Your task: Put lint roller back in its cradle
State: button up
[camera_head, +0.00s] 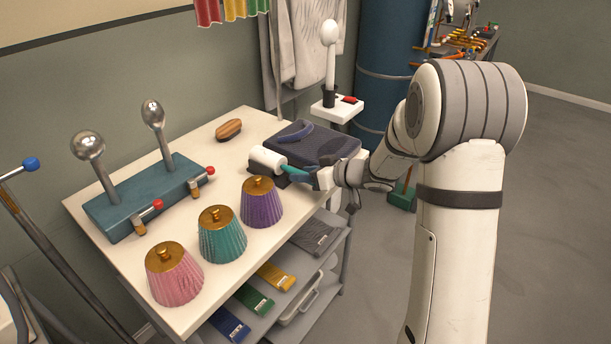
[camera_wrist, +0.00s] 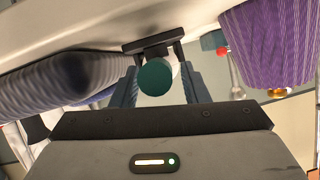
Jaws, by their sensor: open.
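The lint roller has a white roll (camera_head: 267,159) and a teal handle (camera_head: 294,173). It lies on the table near the right edge, and its handle points at my gripper (camera_head: 314,178). The dark cradle (camera_head: 284,180) shows under and beside the roller, which appears to rest in it. In the wrist view the round teal handle end (camera_wrist: 154,79) faces me, with the dark cradle (camera_wrist: 152,47) behind it. My gripper (camera_wrist: 158,73) is open, with one finger on each side of the handle. Contact cannot be told. Most of the roll is hidden there.
A folded dark garment (camera_head: 313,142) lies just behind the roller. A purple pleated shade (camera_head: 261,202) stands close in front, with teal (camera_head: 221,235) and pink (camera_head: 174,274) ones further left. A wooden brush (camera_head: 228,130) lies towards the back. The table between is bare.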

jog(key=s+d+r+m+t+h, duration=0.1)
jog(key=s+d+r+m+h, duration=0.1)
jog(key=s+d+r+h, duration=0.3)
jog(key=s+d+r+m+t+h+p, duration=0.1)
jog(key=d+r+m+h, duration=0.15)
jog(key=d, duration=0.55)
jog(key=s+d+r+m+t+h, duration=0.2)
jog(key=s+d+r+h, duration=0.1)
jog(key=d+h, duration=0.25)
jog(key=s+a+f+m+g+y, duration=0.1)
jog(key=s+g, duration=0.3)
jog(key=s, duration=0.7)
jog(key=s+a+f+m+g, duration=0.1)
jog(key=s+a+g, duration=0.3)
jog(key=s, duration=0.7)
jog(key=shift+s+f+g+y, duration=0.35)
jog(key=shift+f+g+y, duration=0.05)
jog(key=shift+f, duration=0.4)
jog(key=shift+a+r+m, duration=0.1)
jog(key=shift+m, duration=0.15)
